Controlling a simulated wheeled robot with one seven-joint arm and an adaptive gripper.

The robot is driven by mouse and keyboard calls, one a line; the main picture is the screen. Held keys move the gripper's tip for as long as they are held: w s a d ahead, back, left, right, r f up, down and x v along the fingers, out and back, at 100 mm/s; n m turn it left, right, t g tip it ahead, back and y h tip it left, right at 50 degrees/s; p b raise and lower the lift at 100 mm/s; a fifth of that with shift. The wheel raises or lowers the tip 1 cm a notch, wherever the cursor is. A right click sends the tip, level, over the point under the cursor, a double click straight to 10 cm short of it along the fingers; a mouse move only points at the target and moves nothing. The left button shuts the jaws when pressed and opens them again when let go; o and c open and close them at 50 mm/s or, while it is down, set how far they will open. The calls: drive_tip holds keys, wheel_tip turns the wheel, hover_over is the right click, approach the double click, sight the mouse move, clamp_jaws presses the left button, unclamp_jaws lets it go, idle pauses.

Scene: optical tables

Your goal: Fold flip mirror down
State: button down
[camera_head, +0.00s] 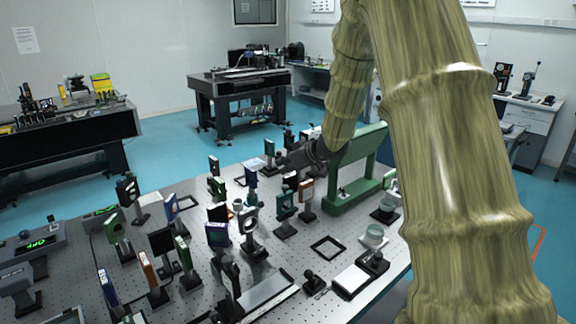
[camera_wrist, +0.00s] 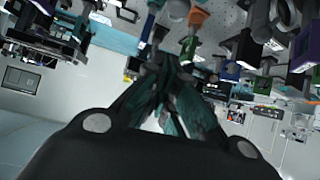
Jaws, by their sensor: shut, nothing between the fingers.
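My gripper (camera_head: 284,158) is dark and reaches left over the back part of the optical table (camera_head: 330,275), among the upright optic mounts. In the wrist view my gripper (camera_wrist: 168,66) is shut and empty, its fingers together. I cannot tell for sure which mount is the flip mirror. Near my gripper stand a teal mount (camera_head: 285,205) with a round optic and an orange-brown mount (camera_head: 306,188). In the wrist view, which is roughly upside down, an orange mount (camera_wrist: 198,16) shows just beyond the fingertips. Whether the fingers touch any mount is unclear.
Many upright mounts crowd the table, including a white-ringed one (camera_head: 251,225) and a blue one (camera_head: 217,234). A green frame (camera_head: 355,170) stands right of my gripper. A flat black square frame (camera_head: 327,248) lies in front. My arm blocks the right side.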

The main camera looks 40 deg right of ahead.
sight(285, 199)
drive_tip(key=p+x, duration=0.1)
drive_tip(key=x, duration=0.6)
drive_tip(key=s, duration=0.2)
drive_tip(key=s+f+p, duration=0.1)
drive_tip(key=shift+s+d+f, duration=0.1)
drive_tip(key=shift+s+d, duration=0.3)
drive_tip(key=shift+a+b, duration=0.1)
drive_tip(key=shift+b, duration=0.25)
